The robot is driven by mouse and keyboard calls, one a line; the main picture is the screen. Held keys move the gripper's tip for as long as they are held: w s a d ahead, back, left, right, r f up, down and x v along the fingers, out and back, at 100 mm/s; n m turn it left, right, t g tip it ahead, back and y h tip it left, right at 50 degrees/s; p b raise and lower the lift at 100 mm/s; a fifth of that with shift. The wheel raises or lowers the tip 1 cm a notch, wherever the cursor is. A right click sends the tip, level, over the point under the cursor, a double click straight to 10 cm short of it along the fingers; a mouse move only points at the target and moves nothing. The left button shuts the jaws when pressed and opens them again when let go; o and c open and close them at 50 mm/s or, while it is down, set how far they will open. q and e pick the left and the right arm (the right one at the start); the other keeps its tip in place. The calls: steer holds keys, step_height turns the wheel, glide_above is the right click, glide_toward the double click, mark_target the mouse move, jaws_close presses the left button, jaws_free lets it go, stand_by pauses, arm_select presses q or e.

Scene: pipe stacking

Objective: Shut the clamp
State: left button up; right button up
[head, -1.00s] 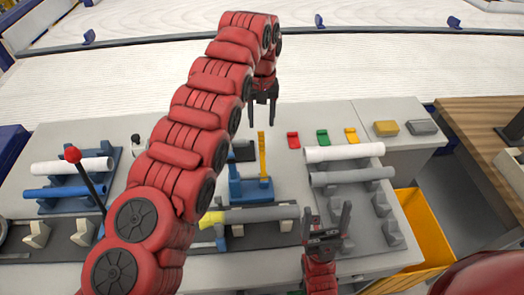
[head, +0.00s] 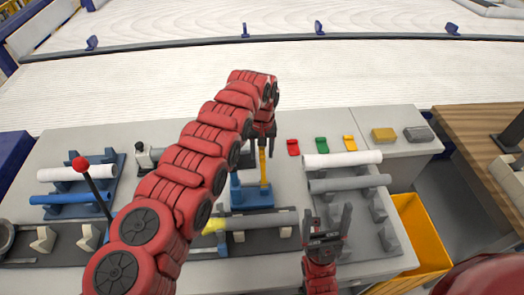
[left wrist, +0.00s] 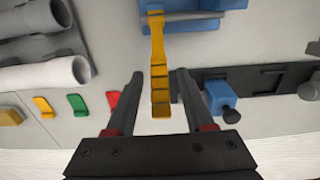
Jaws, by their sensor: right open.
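The clamp has a blue base (head: 251,197) and an upright yellow lever (head: 264,172) at the middle of the table in the head view. In the left wrist view the yellow lever (left wrist: 158,60) reaches down between my fingers, and part of the blue base (left wrist: 205,8) shows at the top. My left gripper (head: 263,143) is over the lever's top. Its fingers (left wrist: 160,85) are open, one on each side of the lever, with gaps visible. My right gripper (head: 327,222) is open and empty, pointing up at the table's front.
A grey pipe with a yellow end (head: 262,221) lies just in front of the clamp. A white pipe (head: 342,159) and another grey pipe (head: 349,183) rest on a rack at right. A yellow bin (head: 420,235) stands at the right. My left arm hides part of the left side.

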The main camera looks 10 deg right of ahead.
arm_select(q)
jaws_close()
stand_by(1.2)
